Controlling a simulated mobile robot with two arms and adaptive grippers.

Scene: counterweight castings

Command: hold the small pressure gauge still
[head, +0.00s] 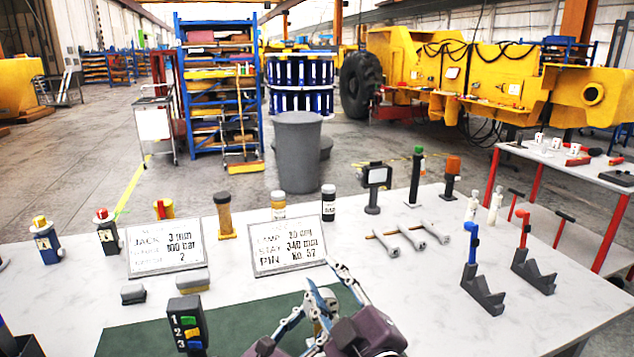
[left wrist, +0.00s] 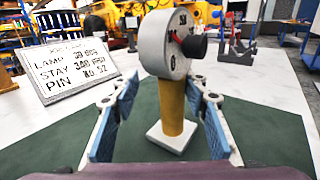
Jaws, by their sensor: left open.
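The small pressure gauge (left wrist: 172,105) stands upright on the green mat (left wrist: 60,150) in the left wrist view. It has a pale round dial, a red needle, a black knob, a brass-coloured stem and a square white base. My left gripper (left wrist: 163,92) is open, with one blue-padded finger on each side of the stem. Clear gaps show between the pads and the stem.
Two lettered signs (head: 287,246) stand behind the mat (head: 240,315). Several bottles and posts line the table's back. Two lever stands, one blue (head: 483,292), one red (head: 533,272), stand to the right. White tabletop between is clear.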

